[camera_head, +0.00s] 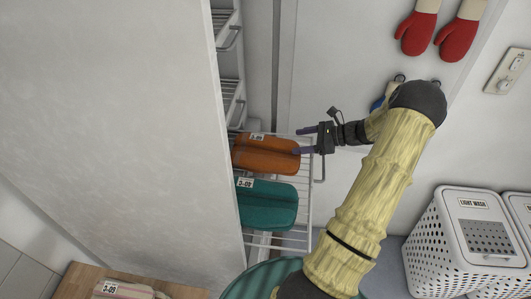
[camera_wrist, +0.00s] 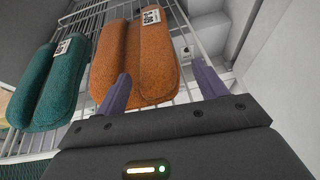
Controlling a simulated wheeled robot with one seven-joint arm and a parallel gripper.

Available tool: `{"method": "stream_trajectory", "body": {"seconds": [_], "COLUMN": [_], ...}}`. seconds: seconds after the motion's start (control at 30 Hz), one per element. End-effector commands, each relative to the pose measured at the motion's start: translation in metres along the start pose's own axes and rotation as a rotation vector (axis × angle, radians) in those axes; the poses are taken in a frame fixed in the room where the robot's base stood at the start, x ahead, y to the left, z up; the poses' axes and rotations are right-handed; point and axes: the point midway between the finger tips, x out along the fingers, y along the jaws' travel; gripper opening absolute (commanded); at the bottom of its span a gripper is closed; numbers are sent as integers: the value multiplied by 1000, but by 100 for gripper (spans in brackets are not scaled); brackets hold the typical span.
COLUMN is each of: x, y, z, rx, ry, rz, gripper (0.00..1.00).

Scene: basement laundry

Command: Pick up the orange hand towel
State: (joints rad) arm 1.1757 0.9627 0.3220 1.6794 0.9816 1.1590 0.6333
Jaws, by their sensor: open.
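The orange hand towel (camera_head: 264,154) lies folded on a white wire rack (camera_head: 308,184), with a white label at its far end. In the wrist view the orange towel (camera_wrist: 142,62) is a thick double roll just ahead of my gripper (camera_wrist: 163,90). My gripper (camera_head: 298,141) is open, its two dark purple fingers spread at the right end of the towel. In the wrist view the left finger overlaps the towel and the right finger is beside it. I cannot tell whether a finger touches it.
A teal towel (camera_head: 267,204) lies beside the orange one on the same rack. A tall white panel (camera_head: 130,110) stands close on the left. Perforated white laundry bins (camera_head: 462,245) stand at the lower right. Red mitts (camera_head: 417,30) hang on the wall at upper right.

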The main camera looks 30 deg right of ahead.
Motion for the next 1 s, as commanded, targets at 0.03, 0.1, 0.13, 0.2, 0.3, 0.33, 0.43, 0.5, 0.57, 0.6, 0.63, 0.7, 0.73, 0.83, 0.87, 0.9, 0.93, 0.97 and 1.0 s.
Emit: {"method": "stream_trajectory", "body": {"seconds": [0.03,0.1,0.13,0.2,0.3,0.33,0.43,0.5,0.57,0.6,0.63,0.7,0.73,0.83,0.87,0.9,0.93,0.97,1.0], "x": [1,4,6,13,28,32,46,50,52,52,52,52,52,52,52,52,52,52,52], "y": [0,1,1,3,5,6,5,5,5,5,5,5,5,5,5,5,5,5,5], "z": [0,2,2,4,7,8,5,5,4,4,4,4,4,4,4,4,4,4,4], "rx": [-1,0,0,0,0,1,1,0,0,-1,-1,-1,-1,-1,-1,-1,-1,-1,-1], "ry": [0,-1,-2,-2,-2,-2,-1,-1,-1,0,0,0,0,0,0,0,0,0,0], "rz": [1,2,3,5,5,4,3,2,0,0,0,0,0,0,0,0,0,0,0], "gripper": [71,71,71,71,71,71,71,71,71,71,71,71,71,71,71,71,71,71,71]}}
